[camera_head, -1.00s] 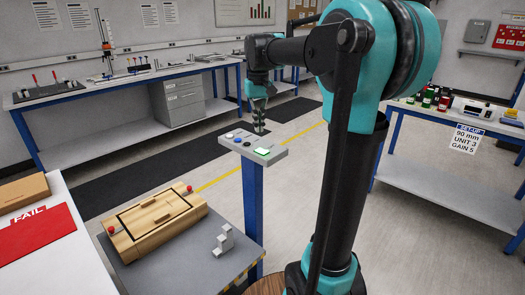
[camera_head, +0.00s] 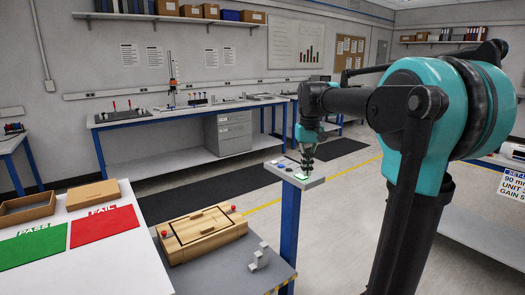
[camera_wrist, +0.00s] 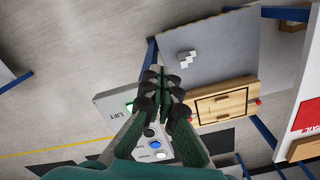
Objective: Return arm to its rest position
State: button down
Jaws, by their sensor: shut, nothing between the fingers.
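My gripper (camera_head: 307,169) points down just above the control panel (camera_head: 281,170) on its blue post, close to a lit green button (camera_head: 301,177). In the wrist view my gripper's fingertips (camera_wrist: 160,75) are together with nothing between them. The panel (camera_wrist: 112,98) also shows there, with the word LIFT and the green button (camera_wrist: 131,106) partly behind the fingers. A blue button (camera_wrist: 155,144) and a white button lie lower on the panel. My arm reaches in from the right and is bent over the panel. I cannot tell whether the fingertips touch the panel.
A grey table holds a wooden box (camera_head: 205,243) with red knobs and a grey stepped block (camera_head: 260,258). A white table at left bears a green PASS mat (camera_head: 32,247), a red FAIL mat (camera_head: 104,226) and cardboard trays. A workbench (camera_head: 165,118) stands behind. Open floor lies between.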

jog(key=s+d+f+t, duration=0.2)
jog(key=s+f, duration=0.9)
jog(key=f, duration=0.2)
jog(key=s+d+f+m+t, duration=0.1)
jog(key=s+d+f+t, duration=0.1)
jog(key=s+f, duration=0.9)
notch_tip(320, 180, down, 2)
jog(key=shift+s+f, duration=0.1)
jog(key=shift+s, duration=0.1)
